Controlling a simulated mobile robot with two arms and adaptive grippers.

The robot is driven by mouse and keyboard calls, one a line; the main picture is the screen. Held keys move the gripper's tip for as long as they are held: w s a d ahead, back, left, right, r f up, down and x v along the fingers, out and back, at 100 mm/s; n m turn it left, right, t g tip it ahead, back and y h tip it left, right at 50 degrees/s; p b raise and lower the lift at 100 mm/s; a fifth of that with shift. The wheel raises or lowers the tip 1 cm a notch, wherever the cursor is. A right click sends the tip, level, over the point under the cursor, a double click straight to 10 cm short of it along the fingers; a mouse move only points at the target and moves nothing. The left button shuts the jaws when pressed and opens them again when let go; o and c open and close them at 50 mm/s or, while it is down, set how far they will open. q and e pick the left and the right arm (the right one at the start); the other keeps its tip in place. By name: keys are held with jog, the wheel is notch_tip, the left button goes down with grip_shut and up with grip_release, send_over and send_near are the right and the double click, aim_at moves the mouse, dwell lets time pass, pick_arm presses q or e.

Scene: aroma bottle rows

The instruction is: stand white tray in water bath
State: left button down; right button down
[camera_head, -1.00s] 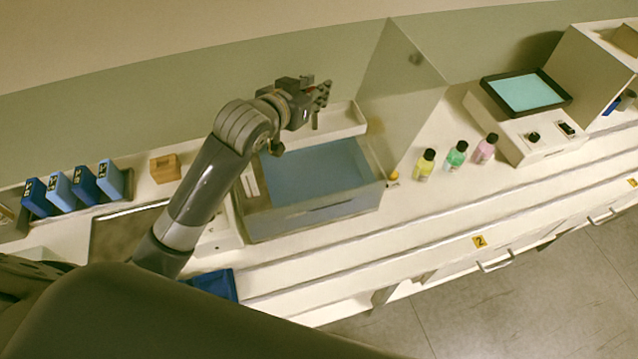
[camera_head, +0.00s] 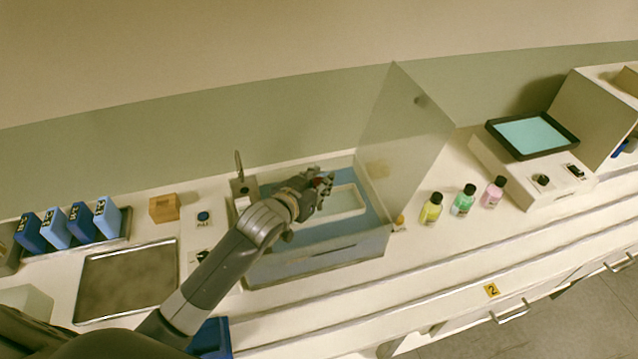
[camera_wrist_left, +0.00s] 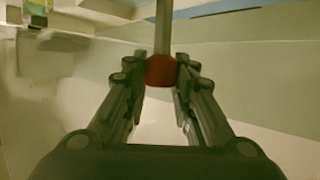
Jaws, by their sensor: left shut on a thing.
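The white tray (camera_head: 347,201) is a shallow, light rectangle in the head view. It lies level within the outline of the water bath (camera_head: 315,265), over the blue water. I cannot tell whether it touches the bath floor or hangs just above. My left gripper (camera_head: 322,186) is above the tray's left part and hides some of it. In the left wrist view the fingers (camera_wrist_left: 160,72) are shut on a red grip (camera_wrist_left: 160,70) with a grey rod running from it, apparently the tray's handle. My right gripper is not in view.
The bath's clear lid (camera_head: 405,140) stands raised at its right side. Right of it are three small bottles, the yellow one (camera_head: 431,208) nearest, and a device with a teal top (camera_head: 532,135). On the left are blue boxes (camera_head: 80,222), a wooden block (camera_head: 164,208) and a metal plate (camera_head: 128,280).

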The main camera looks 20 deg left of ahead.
pick_arm(q)
jog(key=shift+f, duration=1.15)
jog(key=c, duration=1.3)
grip_release()
jog(key=shift+c, duration=0.2)
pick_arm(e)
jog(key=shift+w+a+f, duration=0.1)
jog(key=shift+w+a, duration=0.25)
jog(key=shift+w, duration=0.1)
pick_arm(q)
jog(key=shift+r, duration=0.55)
jog(key=b+v, duration=0.2)
jog(key=v, duration=1)
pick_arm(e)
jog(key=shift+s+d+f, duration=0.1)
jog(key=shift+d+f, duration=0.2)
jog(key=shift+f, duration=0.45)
pick_arm(q)
jog(key=shift+r, duration=0.15)
